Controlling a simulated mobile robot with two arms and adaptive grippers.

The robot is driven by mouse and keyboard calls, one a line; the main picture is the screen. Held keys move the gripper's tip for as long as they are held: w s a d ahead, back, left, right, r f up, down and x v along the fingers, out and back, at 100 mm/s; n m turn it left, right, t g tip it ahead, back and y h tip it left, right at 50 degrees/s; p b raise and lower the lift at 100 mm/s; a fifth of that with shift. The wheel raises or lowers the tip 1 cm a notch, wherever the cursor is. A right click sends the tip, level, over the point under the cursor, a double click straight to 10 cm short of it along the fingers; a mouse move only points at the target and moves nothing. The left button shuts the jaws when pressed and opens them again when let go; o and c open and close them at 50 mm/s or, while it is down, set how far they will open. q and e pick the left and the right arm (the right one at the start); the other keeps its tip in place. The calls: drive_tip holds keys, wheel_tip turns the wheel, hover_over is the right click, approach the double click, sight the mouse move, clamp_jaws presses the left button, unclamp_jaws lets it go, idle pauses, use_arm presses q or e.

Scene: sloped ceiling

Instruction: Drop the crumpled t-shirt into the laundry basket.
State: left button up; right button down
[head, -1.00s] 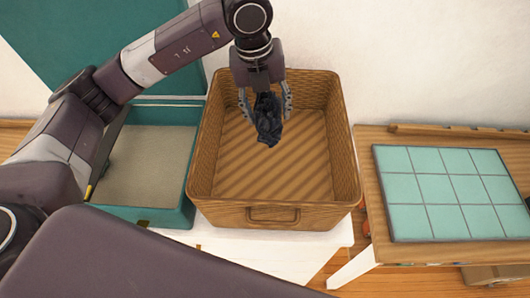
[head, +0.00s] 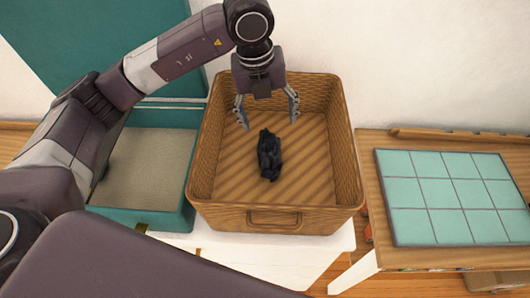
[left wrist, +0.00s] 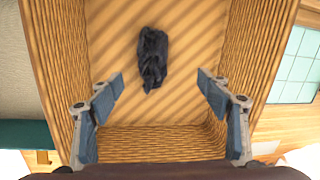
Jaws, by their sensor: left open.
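The crumpled t-shirt (head: 269,156) is a small dark bundle inside the wicker laundry basket (head: 272,219), over the middle of its striped floor. In the left wrist view the t-shirt (left wrist: 152,58) shows beyond my fingertips, apart from them, with the basket's woven wall (left wrist: 160,141) nearer to me. My left gripper (head: 267,110) is open and empty, above the t-shirt at the back part of the basket. It also shows in the left wrist view (left wrist: 160,87) with its fingers spread wide. My right gripper is in neither view.
A teal open case (head: 188,213) with a grey lining stands left of the basket. The basket stands on a white table (head: 345,236). To the right, a wooden table (head: 366,150) carries a teal tiled panel (head: 450,190). A white wall is behind.

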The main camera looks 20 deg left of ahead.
use_arm(q)
wheel_tip(320, 180, up, 12)
drive_tip(key=s+a, duration=0.1)
drive_tip(key=shift+s+f, duration=0.25)
drive_tip(key=shift+s, duration=0.05)
idle(0.3)
